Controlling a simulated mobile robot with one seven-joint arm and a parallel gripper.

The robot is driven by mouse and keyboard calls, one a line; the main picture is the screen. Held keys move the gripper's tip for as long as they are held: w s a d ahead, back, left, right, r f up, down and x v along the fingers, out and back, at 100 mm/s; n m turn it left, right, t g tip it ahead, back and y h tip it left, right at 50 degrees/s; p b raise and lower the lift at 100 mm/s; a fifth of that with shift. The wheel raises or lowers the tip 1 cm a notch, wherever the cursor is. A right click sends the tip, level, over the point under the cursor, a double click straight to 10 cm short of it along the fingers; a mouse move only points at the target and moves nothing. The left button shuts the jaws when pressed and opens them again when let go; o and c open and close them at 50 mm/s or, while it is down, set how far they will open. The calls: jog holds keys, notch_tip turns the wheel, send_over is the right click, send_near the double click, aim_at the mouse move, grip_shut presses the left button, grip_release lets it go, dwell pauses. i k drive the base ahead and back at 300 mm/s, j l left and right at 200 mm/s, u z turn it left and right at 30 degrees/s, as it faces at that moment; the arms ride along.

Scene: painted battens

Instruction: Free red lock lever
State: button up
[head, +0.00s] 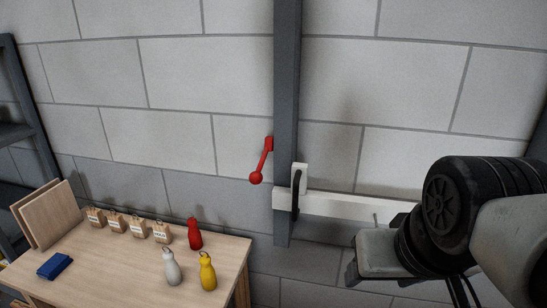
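The red lock lever (263,162) is mounted on the left side of the dark grey upright post (288,90). Its arm hangs down and slightly left from the pivot, with a round knob at the lower end. A white batten (340,206) lies across the post just below and right of the lever, with a black handle (295,198) near its left end. My gripper (378,256) is at the lower right, well apart from the lever and in front of the batten's right part. Its fingers are not clear, so I cannot tell its opening or whether it holds anything.
Bare block wall surrounds the lever's left side.

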aim_at(255, 177)
jog(key=j+z, duration=0.1)
jog(key=j, duration=0.35)
jog(key=k+j+z, duration=0.15)
jog(key=j, duration=0.3)
jog(key=k+j+z, duration=0.1)
jog(key=j, duration=0.35)
